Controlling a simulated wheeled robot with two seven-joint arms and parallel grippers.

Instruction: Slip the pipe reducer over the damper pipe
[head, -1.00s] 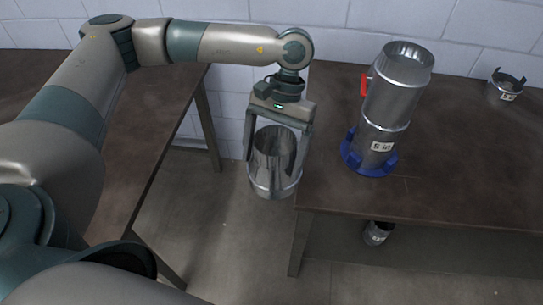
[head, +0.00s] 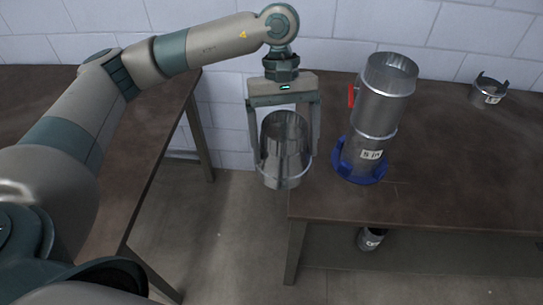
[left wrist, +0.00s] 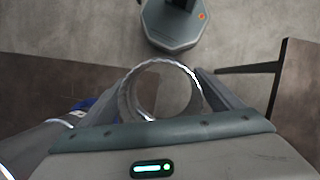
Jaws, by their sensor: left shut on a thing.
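The pipe reducer (head: 286,150) is a shiny metal tube with an open top and a rim band near its lower end. My left gripper (head: 285,148) is shut on it, one finger on each side, and holds it upright in the air by the left edge of the right table. In the left wrist view the reducer (left wrist: 165,64) shows as a ring between the fingers. The damper pipe (head: 383,98) is a metal pipe with a red handle, standing in a blue holder (head: 359,172) on the right table, to the right of the reducer and apart from it. My right gripper is not in view.
The right table (head: 455,150) bears a small metal collar (head: 488,91) at the back right. A small metal piece (head: 370,239) is below the table. Another table (head: 120,150) stands at left, with open floor (head: 215,235) between them. A white block wall is behind.

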